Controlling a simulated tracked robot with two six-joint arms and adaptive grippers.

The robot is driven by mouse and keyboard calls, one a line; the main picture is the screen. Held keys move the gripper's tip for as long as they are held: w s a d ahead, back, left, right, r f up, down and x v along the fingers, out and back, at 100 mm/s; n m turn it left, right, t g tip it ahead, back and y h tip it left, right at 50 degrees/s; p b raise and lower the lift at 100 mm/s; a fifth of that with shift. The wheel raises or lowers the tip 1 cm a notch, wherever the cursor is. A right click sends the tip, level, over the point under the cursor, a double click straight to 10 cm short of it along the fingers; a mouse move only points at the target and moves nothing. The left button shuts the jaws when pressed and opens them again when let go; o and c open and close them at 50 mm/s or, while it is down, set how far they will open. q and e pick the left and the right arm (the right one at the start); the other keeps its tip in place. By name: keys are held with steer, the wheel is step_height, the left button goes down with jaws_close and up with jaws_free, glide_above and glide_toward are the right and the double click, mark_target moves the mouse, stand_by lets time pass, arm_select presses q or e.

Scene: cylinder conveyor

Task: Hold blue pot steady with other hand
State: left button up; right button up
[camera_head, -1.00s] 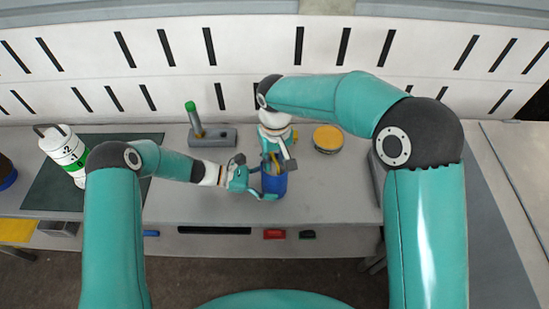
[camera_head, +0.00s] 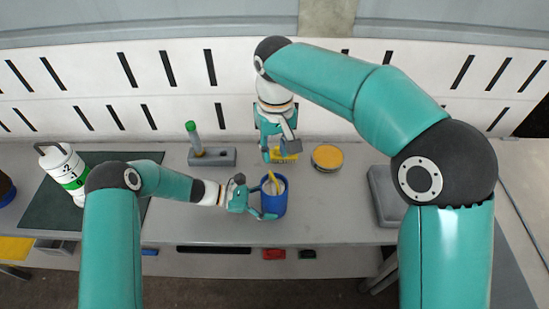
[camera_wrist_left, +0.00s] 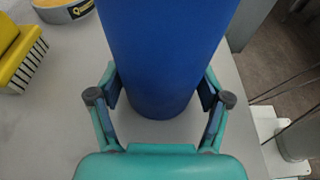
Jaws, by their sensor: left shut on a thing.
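The blue pot (camera_head: 273,203) stands upright on the grey table, with a yellow stick (camera_head: 274,182) leaning in its mouth. My left gripper (camera_head: 266,203) is shut on the pot from the left. In the left wrist view the fingers (camera_wrist_left: 160,100) sit on both sides of the blue pot (camera_wrist_left: 165,55), near its lower part. My right gripper (camera_head: 279,150) is behind the pot, at a yellow brush (camera_head: 285,157). Whether its fingers grip the brush is not clear. The yellow brush with pale bristles also shows in the left wrist view (camera_wrist_left: 18,52).
A round yellow-topped tin (camera_head: 327,157) lies right of the brush. A grey block (camera_head: 212,157) with a green-capped tube (camera_head: 193,136) stands at the back left. A white canister (camera_head: 65,172) is on the dark mat (camera_head: 60,210). The table's front edge is close to the pot.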

stand_by(0.4)
arm_select(q)
steer(key=o, duration=1.2)
steer(key=shift+o, duration=0.2)
